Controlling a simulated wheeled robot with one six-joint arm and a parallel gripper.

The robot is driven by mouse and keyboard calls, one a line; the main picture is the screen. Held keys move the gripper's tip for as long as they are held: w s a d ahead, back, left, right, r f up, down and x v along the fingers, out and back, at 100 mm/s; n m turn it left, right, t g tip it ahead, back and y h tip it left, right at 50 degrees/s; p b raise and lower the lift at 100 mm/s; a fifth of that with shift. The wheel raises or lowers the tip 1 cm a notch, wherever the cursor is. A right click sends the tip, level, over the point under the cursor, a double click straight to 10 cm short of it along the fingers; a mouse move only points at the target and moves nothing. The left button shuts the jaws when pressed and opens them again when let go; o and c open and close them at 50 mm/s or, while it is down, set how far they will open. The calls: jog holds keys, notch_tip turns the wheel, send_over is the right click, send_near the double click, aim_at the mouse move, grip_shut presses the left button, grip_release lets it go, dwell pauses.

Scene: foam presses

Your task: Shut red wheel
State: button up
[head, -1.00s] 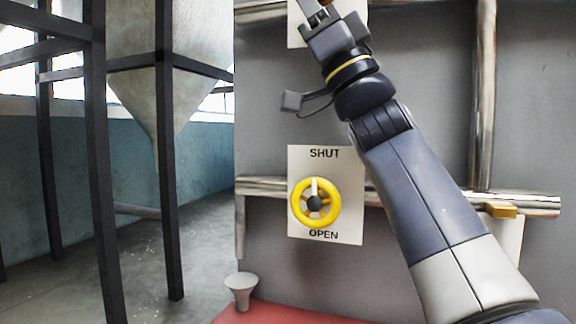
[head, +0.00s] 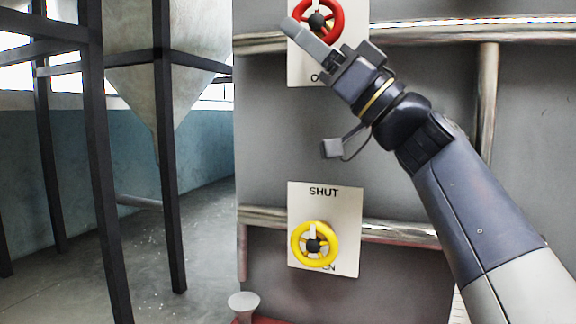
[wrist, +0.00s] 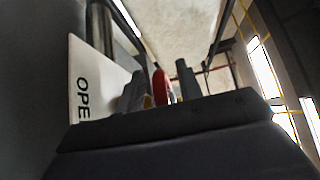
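The red wheel (head: 337,17) is at the top of the head view, on a white plate (head: 301,72) on the grey panel. It has a dark hub and a pale spoke pointing up; its top is near the picture edge. My gripper (head: 303,33) is in front of its lower left part and hides some of the rim. In the wrist view, the red wheel (wrist: 158,84) shows edge-on between the two separated fingers of my gripper (wrist: 160,90). The fingers look open; I cannot tell whether they touch the rim.
A yellow wheel (head: 298,245) sits lower on a plate marked SHUT (head: 345,205), its pale spoke pointing up. Metal pipes (head: 450,32) cross the panel. A grey funnel-shaped piece (head: 243,302) stands below. Dark posts (head: 168,180) and a hopper (head: 130,90) are at left.

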jog(key=shift+d+r+g+h+p, duration=0.25)
jog(key=shift+h+p, duration=0.55)
jog(key=shift+p, duration=1.25)
jog(key=h+p, duration=0.1)
jog(key=p, duration=0.1)
jog(key=h+p, duration=0.1)
jog(key=p, duration=0.2)
jog(key=shift+s+d+f+g, duration=0.1)
jog(key=shift+s+d+g, duration=0.05)
jog(key=shift+g, duration=0.2)
jog(key=shift+p, duration=0.45)
jog(key=shift+d+h+p, duration=0.1)
jog(key=shift+h+p, duration=0.3)
jog(key=shift+p, duration=0.4)
jog(key=g+h+p, duration=0.1)
jog(key=h+p, duration=0.1)
jog(key=p, duration=0.3)
jog(key=shift+s+d, duration=0.1)
jog(key=shift+d, duration=0.1)
jog(key=shift+d+h+p, duration=0.1)
jog(key=shift+h+p, duration=0.3)
jog(key=shift+p, duration=0.85)
jog(key=shift+s+d+f+g+h+p, duration=0.1)
jog(key=shift+d+f+g+h+p, duration=0.1)
jog(key=shift+g+h+p, duration=0.5)
jog(key=shift+f+t, duration=0.15)
jog(key=shift+t, duration=0.15)
